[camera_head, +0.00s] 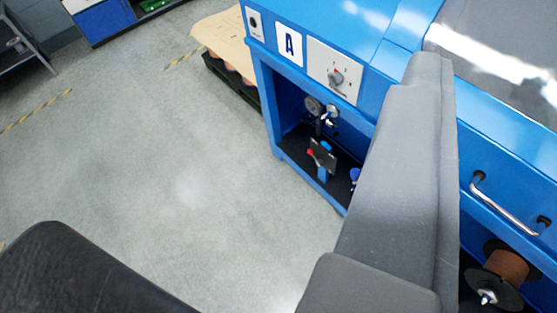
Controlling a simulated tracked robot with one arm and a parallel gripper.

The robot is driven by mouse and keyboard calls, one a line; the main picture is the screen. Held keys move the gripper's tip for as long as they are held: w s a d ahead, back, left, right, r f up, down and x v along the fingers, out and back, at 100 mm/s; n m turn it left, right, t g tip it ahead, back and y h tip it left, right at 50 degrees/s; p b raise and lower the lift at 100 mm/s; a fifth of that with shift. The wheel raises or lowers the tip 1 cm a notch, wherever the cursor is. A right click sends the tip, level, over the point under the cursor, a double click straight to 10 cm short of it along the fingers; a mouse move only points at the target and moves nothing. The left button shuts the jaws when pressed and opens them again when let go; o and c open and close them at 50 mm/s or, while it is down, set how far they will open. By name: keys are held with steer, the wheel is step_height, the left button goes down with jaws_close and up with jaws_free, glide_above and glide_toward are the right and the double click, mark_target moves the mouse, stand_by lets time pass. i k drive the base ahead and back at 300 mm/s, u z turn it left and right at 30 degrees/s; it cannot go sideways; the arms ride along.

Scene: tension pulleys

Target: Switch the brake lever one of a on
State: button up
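The blue machine marked with an A sign (289,43) stands right of centre. In its open lower bay (290,120) are small fittings: round metal-looking parts (315,106), and below them a dark plate (322,157) with a small red tip (310,152) and a blue part (325,174). Which of these is brake lever one, and its position, is too small to tell. The grey finger hides part of the bay.
A panel with a numbered rotary knob (336,77) is beside the sign. A metal handle (505,205) and a brown spool (508,268) are at right. The grey floor (180,170) at left is clear.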

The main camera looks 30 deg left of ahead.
mark_target(319, 162)
steer(key=u, duration=0.55)
steer(key=i, duration=1)
steer(key=u, duration=0.35)
